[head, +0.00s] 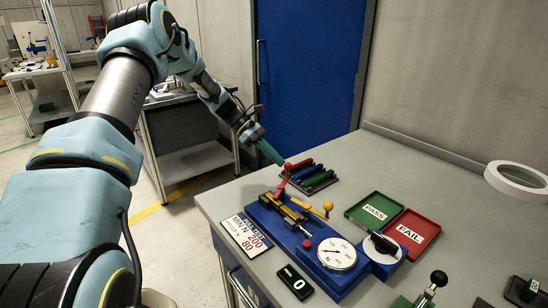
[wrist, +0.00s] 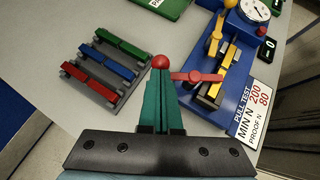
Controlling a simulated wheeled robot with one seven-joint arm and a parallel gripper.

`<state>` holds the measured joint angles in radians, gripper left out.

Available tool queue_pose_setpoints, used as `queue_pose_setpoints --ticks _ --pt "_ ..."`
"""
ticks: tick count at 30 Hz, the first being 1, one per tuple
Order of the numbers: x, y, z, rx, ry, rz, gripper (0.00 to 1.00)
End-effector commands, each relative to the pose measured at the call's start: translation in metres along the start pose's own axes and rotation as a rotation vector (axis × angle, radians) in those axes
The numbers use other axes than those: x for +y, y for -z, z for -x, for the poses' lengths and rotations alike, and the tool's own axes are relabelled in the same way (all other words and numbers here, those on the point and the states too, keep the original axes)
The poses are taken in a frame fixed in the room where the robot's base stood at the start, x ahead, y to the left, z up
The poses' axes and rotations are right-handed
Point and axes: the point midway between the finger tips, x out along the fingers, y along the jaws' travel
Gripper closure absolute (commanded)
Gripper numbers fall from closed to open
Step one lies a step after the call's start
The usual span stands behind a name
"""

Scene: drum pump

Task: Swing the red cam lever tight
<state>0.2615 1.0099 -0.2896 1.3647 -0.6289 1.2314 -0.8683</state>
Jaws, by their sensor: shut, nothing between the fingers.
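The red cam lever (head: 281,188) stands out from the far left end of the blue pull-test fixture (head: 262,214), with a red ball knob at its outer end. In the wrist view the lever's red bar (wrist: 196,76) lies right of my fingertips, and its knob (wrist: 161,62) shows just beyond them. My gripper (head: 277,158) is shut and empty, with its green fingers together beside the knob. It also shows in the wrist view (wrist: 160,80). The fingers hide part of the lever between knob and bar. I cannot tell whether they touch it.
A rack (head: 312,180) with red, blue and green bars lies behind the fixture. A yellow-knobbed lever (head: 318,209) and a round dial (head: 337,253) are on the fixture. Green PASS (head: 373,210) and red FAIL (head: 411,233) trays lie to its right. A label plate (head: 244,233) is at its left.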

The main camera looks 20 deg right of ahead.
Motion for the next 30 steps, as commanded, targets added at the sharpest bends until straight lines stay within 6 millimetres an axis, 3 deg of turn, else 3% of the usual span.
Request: queue_pose_setpoints --ticks 10,30 --pt "0.011 -0.012 -0.018 0.0 0.241 -0.191 1.0" --pt "0.014 -0.025 -0.031 -0.002 0.232 -0.183 1.0"
